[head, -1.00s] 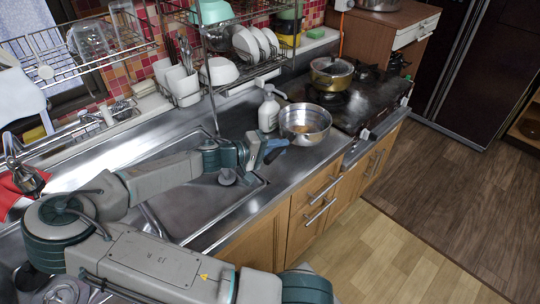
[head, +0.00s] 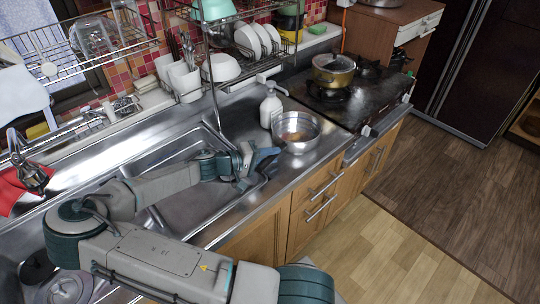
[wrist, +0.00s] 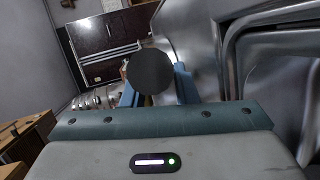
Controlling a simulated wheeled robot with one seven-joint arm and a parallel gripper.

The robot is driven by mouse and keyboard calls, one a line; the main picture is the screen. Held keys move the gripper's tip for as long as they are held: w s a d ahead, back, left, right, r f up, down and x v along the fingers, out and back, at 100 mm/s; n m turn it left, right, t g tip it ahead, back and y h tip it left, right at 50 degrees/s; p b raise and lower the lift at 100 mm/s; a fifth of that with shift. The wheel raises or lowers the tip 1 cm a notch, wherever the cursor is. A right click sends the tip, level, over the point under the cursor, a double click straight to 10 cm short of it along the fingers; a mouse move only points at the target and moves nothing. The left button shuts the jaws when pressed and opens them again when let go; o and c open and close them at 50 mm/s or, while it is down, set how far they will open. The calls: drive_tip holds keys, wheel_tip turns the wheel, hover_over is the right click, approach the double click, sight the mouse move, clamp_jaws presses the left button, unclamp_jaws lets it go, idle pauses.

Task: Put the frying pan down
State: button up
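The frying pan (head: 298,125) is a shiny steel pan with a brownish patch inside. In the head view it is at the counter strip between sink and stove, beside the white bottle. I cannot tell whether its base touches the counter. My gripper (head: 264,158) is on the sink side of the pan, shut on its handle, whose grey end seems to stick out behind the fingers. In the wrist view a dark round disc, apparently the end of the frying pan's handle (wrist: 151,71), is between my blue fingers and hides what they grip.
A white pump bottle (head: 270,108) stands close behind the pan. The stove (head: 370,98) with a brass-coloured lidded pot (head: 333,72) is to the right. The sink (head: 190,205) lies under my arm. A dish rack (head: 238,72) hangs above the counter.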

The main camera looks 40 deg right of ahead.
drive_tip(key=shift+o, duration=0.9)
drive_tip(key=shift+r, duration=0.1)
drive_tip(key=shift+a+r, duration=0.1)
drive_tip(key=shift+a, duration=0.05)
drive_tip(key=b+v, duration=0.1)
drive_tip(key=v, duration=1)
drive_tip(key=shift+a+b, duration=0.35)
drive_tip(key=shift+w, duration=0.1)
drive_tip(key=shift+c, duration=0.2)
